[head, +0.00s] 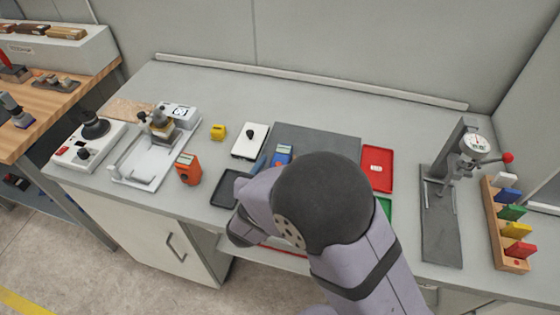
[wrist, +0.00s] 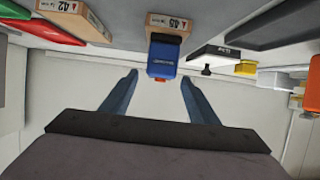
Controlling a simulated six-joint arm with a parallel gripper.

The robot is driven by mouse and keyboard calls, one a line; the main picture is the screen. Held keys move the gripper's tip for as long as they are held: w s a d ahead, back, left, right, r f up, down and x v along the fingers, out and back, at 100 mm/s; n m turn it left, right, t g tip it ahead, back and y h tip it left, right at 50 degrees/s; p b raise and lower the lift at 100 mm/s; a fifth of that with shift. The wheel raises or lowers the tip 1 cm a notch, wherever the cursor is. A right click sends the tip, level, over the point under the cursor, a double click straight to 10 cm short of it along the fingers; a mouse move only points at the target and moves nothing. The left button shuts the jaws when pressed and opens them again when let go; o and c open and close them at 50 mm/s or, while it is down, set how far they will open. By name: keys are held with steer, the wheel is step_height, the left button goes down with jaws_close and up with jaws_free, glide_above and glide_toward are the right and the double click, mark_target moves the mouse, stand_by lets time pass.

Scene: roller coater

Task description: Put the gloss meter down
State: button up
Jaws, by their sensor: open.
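An orange instrument with a display (head: 188,170) stands further left; the pictures do not name either as the gloss meter. In the wrist view the blue instrument (wrist: 163,62) shows between and beyond the two fingertips of my gripper (wrist: 159,79), with a gap on each side. My gripper is open, and nothing is clamped in it. In the head view my arm hides most of the gripper.
Brown pieces marked 43 (wrist: 168,24) and 42 (wrist: 72,14) are near the blue instrument. A black tray (head: 228,188), a white plate with a knob (head: 245,147) and a yellow block (head: 218,132) lie left. A red tray (head: 377,178) and a dial stand (head: 440,220) are right.

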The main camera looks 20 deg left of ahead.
steer(key=v, duration=0.6)
steer(key=shift+s+b, duration=0.3)
steer(key=shift+b, duration=0.1)
steer(key=shift+r, duration=0.15)
steer(key=w+d+r+g+y+p, duration=0.35)
steer(key=d+r+g+p, duration=0.2)
steer(key=d+p, duration=0.25)
steer(key=s+d+r+g+h+p, duration=0.2)
steer(key=s+d+g+p, duration=0.15)
steer(key=s+d, duration=0.6)
steer(key=s+d+r+g+h+p, duration=0.1)
steer(key=s+d+g+h+p, duration=0.3)
steer(key=d, duration=0.9)
steer(key=f+b, duration=0.1)
steer(key=b, duration=0.1)
steer(key=s+f+y+b, duration=0.1)
steer(key=f+b, duration=0.1)
steer(key=s+f+y+b, duration=0.1)
steer(key=f+b, duration=0.1)
steer(key=shift+a+g, duration=0.15)
steer(key=shift+g, duration=0.15)
